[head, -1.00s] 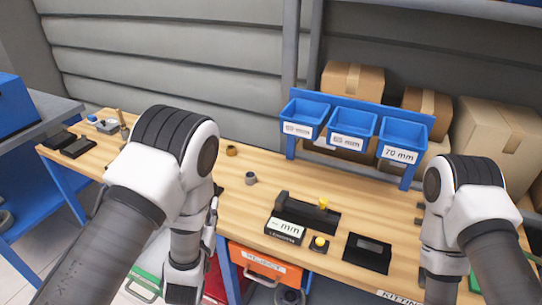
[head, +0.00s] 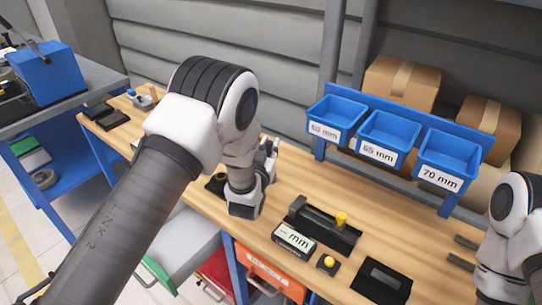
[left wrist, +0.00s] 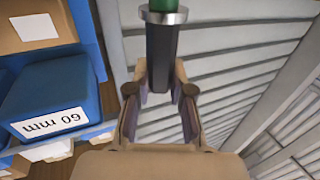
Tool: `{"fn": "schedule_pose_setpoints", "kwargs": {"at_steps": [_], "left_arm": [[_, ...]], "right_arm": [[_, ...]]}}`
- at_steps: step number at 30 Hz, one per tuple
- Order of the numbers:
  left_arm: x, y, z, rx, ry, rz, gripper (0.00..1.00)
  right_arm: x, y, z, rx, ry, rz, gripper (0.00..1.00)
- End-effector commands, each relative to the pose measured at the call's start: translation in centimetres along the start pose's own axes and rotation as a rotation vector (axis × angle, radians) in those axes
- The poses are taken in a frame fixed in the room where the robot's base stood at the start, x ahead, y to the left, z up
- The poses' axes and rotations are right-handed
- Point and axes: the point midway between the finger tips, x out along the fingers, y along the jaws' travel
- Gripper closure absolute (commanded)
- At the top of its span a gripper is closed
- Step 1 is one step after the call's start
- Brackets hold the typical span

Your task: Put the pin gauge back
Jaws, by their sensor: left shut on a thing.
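The pin gauge (left wrist: 161,48) shows in the left wrist view as a dark grip with a silver collar and a green end. In the head view my left gripper (head: 268,155) is over the bench's left half, and the gauge cannot be made out there. My right gripper (head: 463,252) is at the right edge, its two dark fingers apart and empty.
Blue bins marked 60 mm (head: 330,125), 65 mm (head: 383,145) and 70 mm (head: 447,168) stand on a rack behind the wooden bench (head: 345,205). A black fixture with a yellow knob (head: 341,218), a mm display (head: 294,238) and a black block (head: 382,281) occupy the front.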

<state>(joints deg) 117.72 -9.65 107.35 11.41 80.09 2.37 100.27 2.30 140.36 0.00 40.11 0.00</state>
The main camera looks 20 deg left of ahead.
Motion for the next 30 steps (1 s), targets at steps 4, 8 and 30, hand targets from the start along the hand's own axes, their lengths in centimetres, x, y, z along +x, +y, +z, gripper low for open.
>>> {"fn": "schedule_pose_setpoints", "kwargs": {"at_steps": [4, 8, 30], "left_arm": [[1.6, -0.1, 0.5, 0.001, 0.0, 0.0, 1.0], [1.6, 0.0, 2.8, 0.001, -0.002, 0.0, 1.0], [1.4, 0.0, 5.2, 0.0, -0.005, 0.001, 1.0]], "right_arm": [[0.6, 0.0, 0.0, 0.0, 0.0, 0.0, 0.6], [1.9, 0.0, 0.0, 0.0, 0.0, 0.0, 0.6], [3.5, 0.0, 0.0, 0.0, 0.0, 0.0, 0.6]]}}
